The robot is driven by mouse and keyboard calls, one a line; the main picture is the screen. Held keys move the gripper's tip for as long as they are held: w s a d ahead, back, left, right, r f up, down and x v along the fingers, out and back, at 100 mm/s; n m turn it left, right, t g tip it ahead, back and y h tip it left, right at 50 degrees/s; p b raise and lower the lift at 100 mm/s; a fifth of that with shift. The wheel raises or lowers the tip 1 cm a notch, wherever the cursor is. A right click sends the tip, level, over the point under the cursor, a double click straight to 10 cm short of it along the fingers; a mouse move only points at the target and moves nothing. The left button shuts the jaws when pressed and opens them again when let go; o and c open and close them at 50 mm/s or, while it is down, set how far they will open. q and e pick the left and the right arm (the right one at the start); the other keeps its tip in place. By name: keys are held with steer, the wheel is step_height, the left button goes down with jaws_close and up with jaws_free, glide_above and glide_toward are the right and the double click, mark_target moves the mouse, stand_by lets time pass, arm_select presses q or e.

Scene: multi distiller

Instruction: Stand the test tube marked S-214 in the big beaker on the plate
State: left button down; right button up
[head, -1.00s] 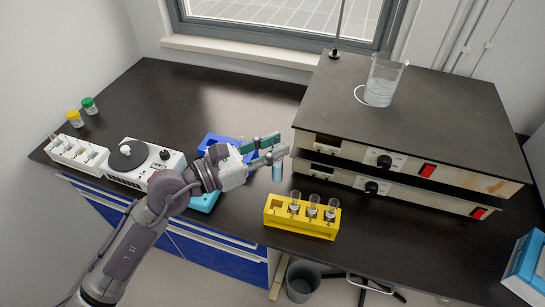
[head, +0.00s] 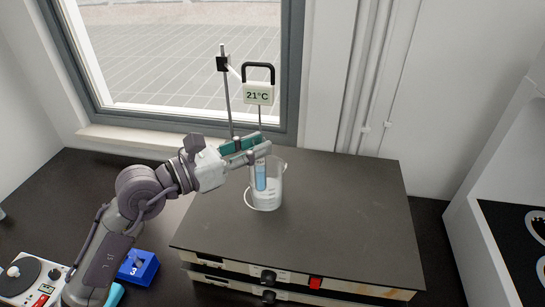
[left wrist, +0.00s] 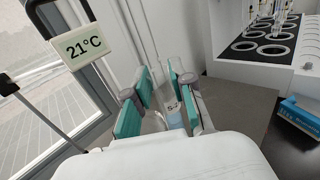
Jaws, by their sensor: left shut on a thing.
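My left gripper (head: 258,146) is shut on a test tube (head: 260,176) with blue liquid and holds it upright by its upper part. In the left wrist view the tube (left wrist: 174,119) shows between the fingers, with a label that starts "S-2"; the rest is hidden. The big beaker (head: 268,201) is clear glass and stands on the dark plate (head: 325,215). The tube's lower part overlaps the beaker's outline in the head view; I cannot tell whether it touches the beaker's floor. My right gripper is not in view.
A stand with a 21°C display (head: 258,95) rises close behind the beaker and my gripper. The plate is clear to the right of the beaker. A blue rack (head: 138,266) is at lower left. A white holder with round openings (left wrist: 262,45) is at the right in the wrist view.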

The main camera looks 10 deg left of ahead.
arm_select(q)
steer(key=shift+w+d+r, duration=0.25)
steer(key=shift+w+r, duration=0.05)
steer(key=shift+w, duration=0.15)
steer(key=shift+w+a, duration=0.15)
steer(key=shift+a, duration=0.15)
steer(key=shift+w+f+b, duration=0.5)
steer(key=shift+w+b, duration=0.6)
steer(key=shift+w, duration=2.3)
step_height(320, 180, down, 12)
steer(key=b, duration=0.9)
steer(key=shift+b, duration=0.35)
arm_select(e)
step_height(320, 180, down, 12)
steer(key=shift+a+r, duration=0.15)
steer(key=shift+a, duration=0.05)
arm_select(q)
steer(key=shift+w+d, duration=0.1)
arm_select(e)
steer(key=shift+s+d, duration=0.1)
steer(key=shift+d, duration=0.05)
arm_select(q)
steer(key=c, duration=0.9)
jaws_free()
